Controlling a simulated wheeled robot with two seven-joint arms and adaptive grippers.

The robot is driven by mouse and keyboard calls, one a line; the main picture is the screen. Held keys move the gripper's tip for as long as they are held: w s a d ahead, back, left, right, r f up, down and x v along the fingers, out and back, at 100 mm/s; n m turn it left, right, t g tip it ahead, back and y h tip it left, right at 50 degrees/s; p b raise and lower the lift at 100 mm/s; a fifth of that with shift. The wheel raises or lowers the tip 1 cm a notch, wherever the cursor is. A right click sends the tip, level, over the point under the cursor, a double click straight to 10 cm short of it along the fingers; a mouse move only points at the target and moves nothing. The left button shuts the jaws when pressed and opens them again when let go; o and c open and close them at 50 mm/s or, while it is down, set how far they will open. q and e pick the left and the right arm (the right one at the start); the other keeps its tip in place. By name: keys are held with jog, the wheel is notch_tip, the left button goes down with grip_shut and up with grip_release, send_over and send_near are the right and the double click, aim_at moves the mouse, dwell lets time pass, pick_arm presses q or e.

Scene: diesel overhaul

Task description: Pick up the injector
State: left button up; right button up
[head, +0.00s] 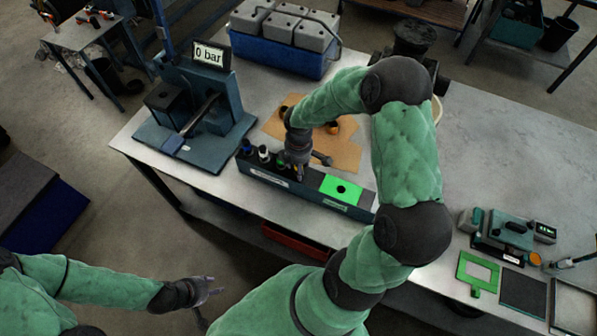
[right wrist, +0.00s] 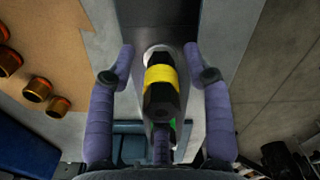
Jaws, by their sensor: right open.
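A dark injector with a yellow band (right wrist: 160,85) stands between the spread fingers of my right gripper (right wrist: 160,68) in the right wrist view. The fingers are apart, one on each side, and do not visibly close on it. In the head view my right gripper (head: 297,160) is low over a dark rack (head: 262,180) and hides part of it. Other injectors with a blue band (head: 246,147) and a white band (head: 264,153) stand in the rack's left end. My left gripper (head: 200,292) is empty, fingers apart, off the table's front side.
A cardboard sheet (head: 345,155) with several copper-coloured parts lies behind the rack. A test stand reading 0 bar (head: 209,53) is at the left. A blue crate (head: 262,50) stands at the back. A green plate with a hole (head: 341,189) is on the rack's right part.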

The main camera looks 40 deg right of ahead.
jog(key=shift+f, duration=0.1)
grip_shut()
jog(key=shift+r, duration=0.2)
notch_tip(320, 180, up, 18)
jog(key=p, duration=0.1)
dwell(0.7)
jog(key=shift+f, duration=0.15)
jog(key=c, duration=0.7)
grip_release()
grip_shut()
